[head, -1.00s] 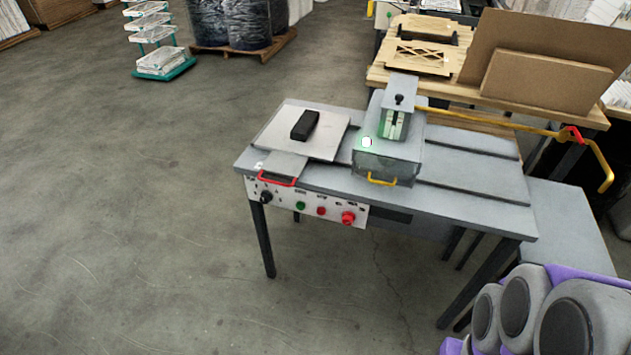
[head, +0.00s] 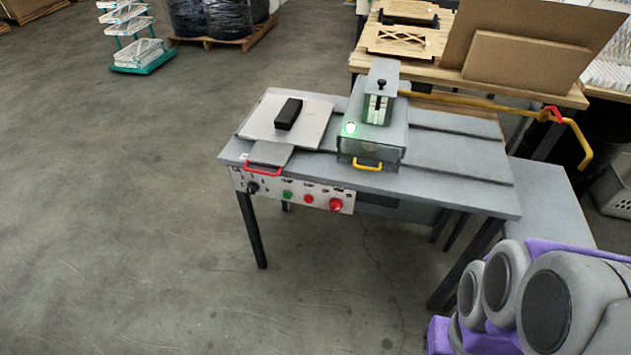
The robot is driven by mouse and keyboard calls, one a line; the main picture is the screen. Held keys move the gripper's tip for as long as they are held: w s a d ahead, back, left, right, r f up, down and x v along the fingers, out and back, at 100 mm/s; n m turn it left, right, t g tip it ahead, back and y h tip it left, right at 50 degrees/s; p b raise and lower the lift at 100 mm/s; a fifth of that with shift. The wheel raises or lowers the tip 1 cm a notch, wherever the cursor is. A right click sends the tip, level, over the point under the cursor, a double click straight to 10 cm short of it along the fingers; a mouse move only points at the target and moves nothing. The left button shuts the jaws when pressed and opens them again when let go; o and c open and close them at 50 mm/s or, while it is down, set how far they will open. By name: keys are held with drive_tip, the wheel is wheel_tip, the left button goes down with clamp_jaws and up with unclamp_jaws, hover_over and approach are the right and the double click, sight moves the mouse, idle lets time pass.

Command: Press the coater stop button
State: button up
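The coater (head: 450,172) is a grey table-like machine in the middle of the head view. Its white control panel (head: 268,199) hangs on the front edge at the left. The panel carries a black knob (head: 253,188), a green button (head: 287,195), a small red button (head: 308,198) and a larger red button (head: 336,205) at its right end. The labels are too small to read, so I cannot tell which red one is the stop button. My purple and grey arm shows at the lower right, apart from the panel. My gripper is out of view.
A grey box unit (head: 372,140) with a yellow handle and a lit green-white lamp stands on the coater. A red-handled plate (head: 268,156) sits above the panel. A wooden bench (head: 430,60) with brown boards stands behind. The floor (head: 120,200) left and front is clear.

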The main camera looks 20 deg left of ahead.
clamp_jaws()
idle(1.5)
